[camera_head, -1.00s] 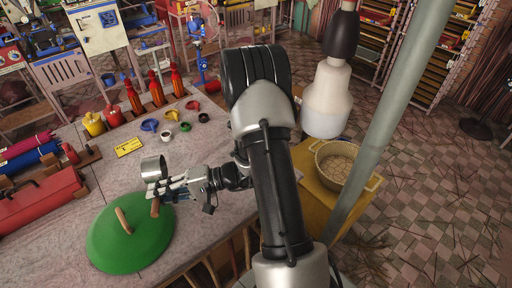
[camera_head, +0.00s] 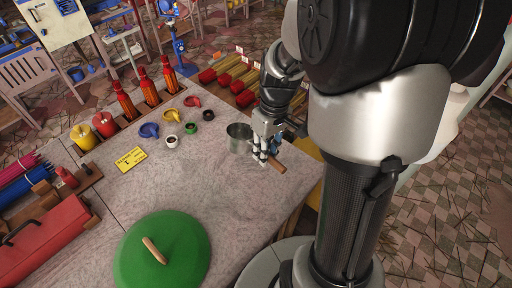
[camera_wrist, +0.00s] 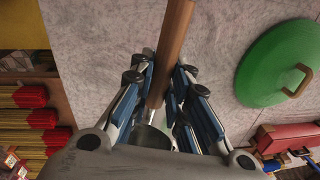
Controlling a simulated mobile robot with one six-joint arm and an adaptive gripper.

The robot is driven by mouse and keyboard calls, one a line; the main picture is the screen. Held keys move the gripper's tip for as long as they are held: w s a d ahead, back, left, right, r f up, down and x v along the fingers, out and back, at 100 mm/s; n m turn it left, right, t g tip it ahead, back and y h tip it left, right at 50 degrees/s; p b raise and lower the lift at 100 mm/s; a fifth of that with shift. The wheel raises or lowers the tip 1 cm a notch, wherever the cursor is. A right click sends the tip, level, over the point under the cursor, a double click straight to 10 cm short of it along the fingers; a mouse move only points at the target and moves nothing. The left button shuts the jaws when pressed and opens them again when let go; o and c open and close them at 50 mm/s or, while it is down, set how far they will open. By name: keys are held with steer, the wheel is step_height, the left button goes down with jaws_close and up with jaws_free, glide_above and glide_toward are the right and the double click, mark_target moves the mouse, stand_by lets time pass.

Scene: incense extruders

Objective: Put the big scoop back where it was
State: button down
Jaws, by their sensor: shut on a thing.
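The big scoop (camera_head: 239,138) has a grey metal cup and a brown wooden handle (camera_head: 276,164). It is near the right edge of the stone-topped table, cup to the left and mouth up. My gripper (camera_head: 264,152) is shut on the handle close to the cup. In the wrist view the handle (camera_wrist: 174,45) runs between my fingers (camera_wrist: 161,95), and part of the cup (camera_wrist: 150,137) shows below them, the rest hidden by my gripper. I cannot tell whether the scoop touches the tabletop.
Several small coloured scoops or cups (camera_head: 149,130) stand left of the big scoop, near a yellow card (camera_head: 131,159). A green lid (camera_head: 135,255) lies at the front. Red bottles (camera_head: 125,104) line the back, and red-ended bundles (camera_head: 244,97) lie beyond the right edge. The middle is clear.

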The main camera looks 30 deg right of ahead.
steer(key=w+d+r+n+t+h+p, duration=0.1)
steer(key=w+d+r+n+h, duration=0.15)
steer(key=d+r, duration=0.45)
steer(key=shift+m, duration=0.45)
step_height(320, 180, down, 20)
steer(key=b, duration=0.7)
steer(key=shift+w+d+r, duration=0.1)
steer(key=shift+d+r, duration=0.05)
steer(key=shift+r, duration=0.15)
steer(key=c, duration=1.5)
jaws_free()
steer(key=shift+c, duration=0.2)
